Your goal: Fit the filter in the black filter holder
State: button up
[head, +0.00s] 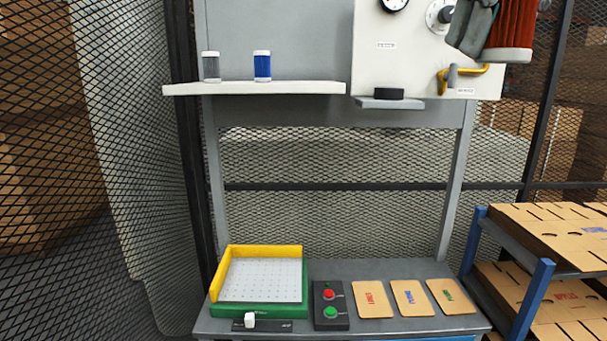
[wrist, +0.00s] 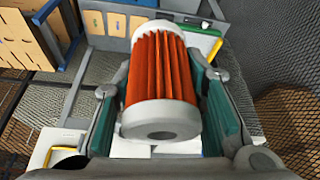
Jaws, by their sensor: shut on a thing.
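The filter (head: 510,35) is a pleated orange-red cylinder with pale end caps, at the top right of the head view. My gripper (wrist: 163,82) is shut on the filter (wrist: 163,65), with a teal-padded finger on each side of it in the wrist view. The black filter holder (head: 389,93) appears as a short black disc on a small grey ledge under the white panel. The filter is up and to the right of the holder, apart from it. A dark round shape at the lower left of the wrist view, partly hidden, may be the holder.
The white panel (head: 420,60) carries a gauge (head: 395,4) and a yellow handle (head: 463,74), close below my gripper. Two jars, grey (head: 211,67) and blue (head: 262,66), stand on the left shelf (head: 255,89). The bench below holds a tray (head: 258,309), button box (head: 331,306) and cards.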

jog(key=w+a+f, duration=0.1)
jog(key=w+f, duration=0.3)
jog(key=w, duration=0.3)
jog(key=w+a+f, duration=0.2)
jog(key=w+f, duration=0.2)
jog(key=w, duration=0.3)
jog(key=w+d+f+m+b, duration=0.1)
jog(key=w+f, duration=1.3)
jog(key=f, duration=0.2)
jog(key=w+d+f+m+b, duration=0.1)
jog(key=w+d+f+b, duration=0.1)
jog(key=w+f, duration=1.25)
jog(key=s+f, duration=0.7)
jog(key=f, duration=0.4)
jog(key=s+f, duration=0.8)
jog(key=f, duration=0.3)
jog(key=shift+s+d+f+h, duration=0.25)
jog(key=shift+s+f+h, duration=0.05)
jog(key=shift+f, duration=0.1)
